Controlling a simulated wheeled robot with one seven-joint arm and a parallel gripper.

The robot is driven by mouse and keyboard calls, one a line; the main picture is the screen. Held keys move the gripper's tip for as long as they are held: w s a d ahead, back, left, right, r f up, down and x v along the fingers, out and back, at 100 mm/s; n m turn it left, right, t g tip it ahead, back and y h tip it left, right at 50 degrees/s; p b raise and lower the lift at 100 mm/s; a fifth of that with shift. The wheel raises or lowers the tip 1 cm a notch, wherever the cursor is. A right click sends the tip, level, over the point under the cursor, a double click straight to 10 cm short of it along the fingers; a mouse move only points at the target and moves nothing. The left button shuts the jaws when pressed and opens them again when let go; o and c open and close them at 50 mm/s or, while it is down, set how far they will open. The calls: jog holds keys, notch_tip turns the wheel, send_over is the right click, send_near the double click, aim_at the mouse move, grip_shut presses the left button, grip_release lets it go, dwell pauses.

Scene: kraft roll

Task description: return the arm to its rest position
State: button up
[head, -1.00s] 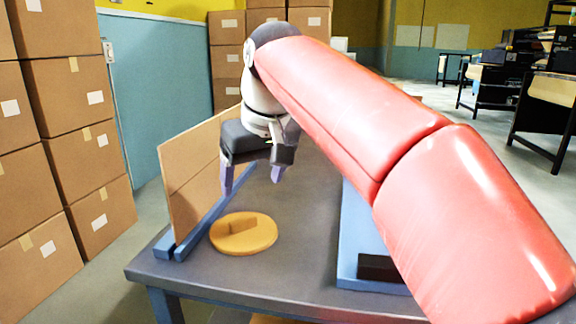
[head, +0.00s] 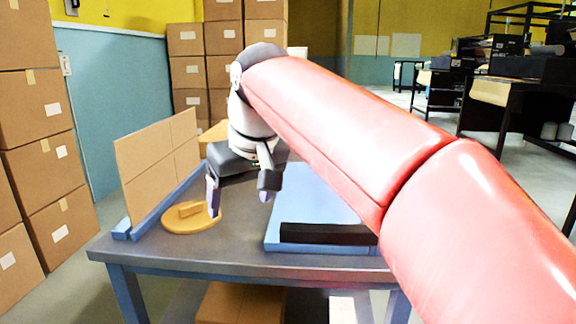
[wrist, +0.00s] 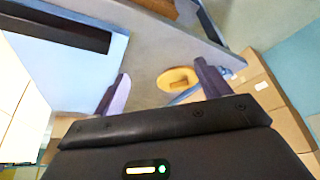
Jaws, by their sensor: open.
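My gripper (head: 240,196) is open and empty above the table in the head view, its two purple-grey fingers spread apart. My red-covered arm reaches to it from the lower right. In the wrist view my gripper's fingers (wrist: 160,85) stand wide apart with nothing between them but the view of the table and the round disc beyond.
A grey table (head: 190,252) stands below. A round yellow disc with a small block (head: 190,220) lies at its left, near an upright brown panel (head: 160,160). A blue board with a black bar (head: 325,234) lies at the right. Stacked cartons (head: 40,150) stand left.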

jog(key=s+d+f+m+t+h, duration=0.1)
jog(key=s+d+f+m, duration=0.2)
jog(key=d, duration=0.4)
jog(key=s+d+f+m, duration=0.1)
jog(key=s+d+f, duration=0.35)
jog(key=d, duration=0.35)
jog(key=s+d+f+m+h, duration=0.1)
jog(key=s+d+f, duration=0.3)
jog(key=f, duration=0.3)
jog(key=s+d+f+m, duration=0.2)
jog(key=s+d+f, duration=0.2)
jog(key=s+f, duration=0.1)
jog(key=shift+s+f+t+h, duration=0.2)
jog(key=shift+f+t+h, duration=0.2)
jog(key=shift+f, duration=0.5)
